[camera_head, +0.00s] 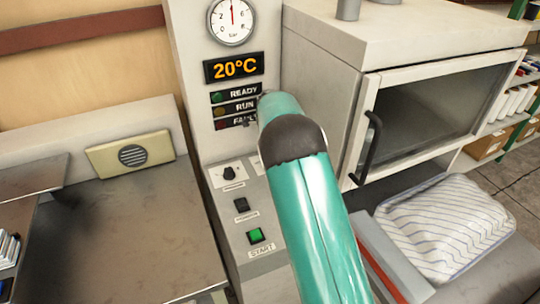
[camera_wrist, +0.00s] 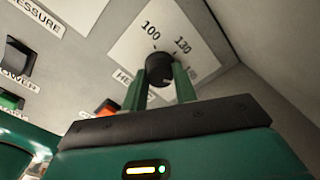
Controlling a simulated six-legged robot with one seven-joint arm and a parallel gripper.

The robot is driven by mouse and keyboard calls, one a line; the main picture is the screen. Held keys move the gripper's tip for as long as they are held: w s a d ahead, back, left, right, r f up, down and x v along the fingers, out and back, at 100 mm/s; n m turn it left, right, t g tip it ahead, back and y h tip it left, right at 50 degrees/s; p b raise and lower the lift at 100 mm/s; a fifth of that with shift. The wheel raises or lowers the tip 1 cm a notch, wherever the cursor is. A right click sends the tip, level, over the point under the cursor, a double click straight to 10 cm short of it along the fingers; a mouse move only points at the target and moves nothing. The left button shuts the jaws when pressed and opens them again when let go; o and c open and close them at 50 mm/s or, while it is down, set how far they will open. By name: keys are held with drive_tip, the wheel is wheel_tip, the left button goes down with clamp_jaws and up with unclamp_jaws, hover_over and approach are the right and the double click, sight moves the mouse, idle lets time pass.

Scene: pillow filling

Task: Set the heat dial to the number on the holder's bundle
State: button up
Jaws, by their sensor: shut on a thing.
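The heat dial (camera_wrist: 160,69) is a dark round knob on a pale plate in the wrist view. The plate reads 100 and 130, with a third number partly hidden by a finger. I cannot tell clearly which number the knob points to. My gripper (camera_wrist: 160,85) is shut on the knob, one green finger on each side. In the head view my teal arm hides the gripper and the dial. I cannot make out the holder's bundle or its number in either view.
The control panel (camera_head: 215,150) shows 20°C, with a pressure knob (camera_head: 229,173), a power switch (camera_head: 241,204) and a green start button (camera_head: 255,235). A glass-doored oven (camera_head: 430,100) stands at right, a striped pillow (camera_head: 440,225) below it. A metal table (camera_head: 120,250) is at left.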

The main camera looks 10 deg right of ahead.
drive_tip(key=shift+d, duration=0.1)
drive_tip(key=o, duration=1)
drive_tip(key=shift+r, duration=0.1)
wheel_tip(320, 180, up, 14)
drive_tip(key=shift+f, duration=0.15)
